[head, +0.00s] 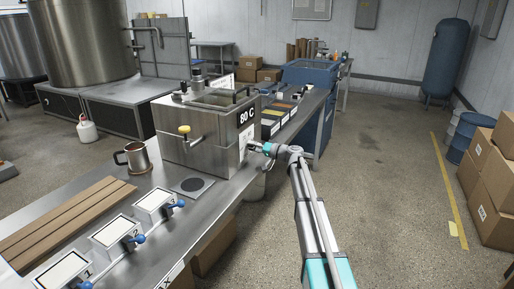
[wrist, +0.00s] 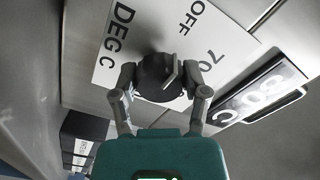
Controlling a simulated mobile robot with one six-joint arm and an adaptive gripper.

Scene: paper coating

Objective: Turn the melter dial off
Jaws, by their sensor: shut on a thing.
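The melter (head: 190,140) is a steel box on the bench, with an "80 C" display (head: 247,114) on its right side; the display also shows in the wrist view (wrist: 262,92). The melter dial (wrist: 158,78) is a dark round knob with a light pointer bar, on a white plate (wrist: 115,62) marked "OFF", "70" and "DEG C". The pointer sits towards the "70" side of the knob, below "OFF" in the picture. My gripper (wrist: 160,84) is shut on the dial, one finger on each side. In the head view my gripper (head: 262,148) touches the melter's right side, and the dial is hidden there.
Coloured trays (head: 283,115) stand beyond the melter. The floor at right is open up to cardboard boxes (head: 490,185).

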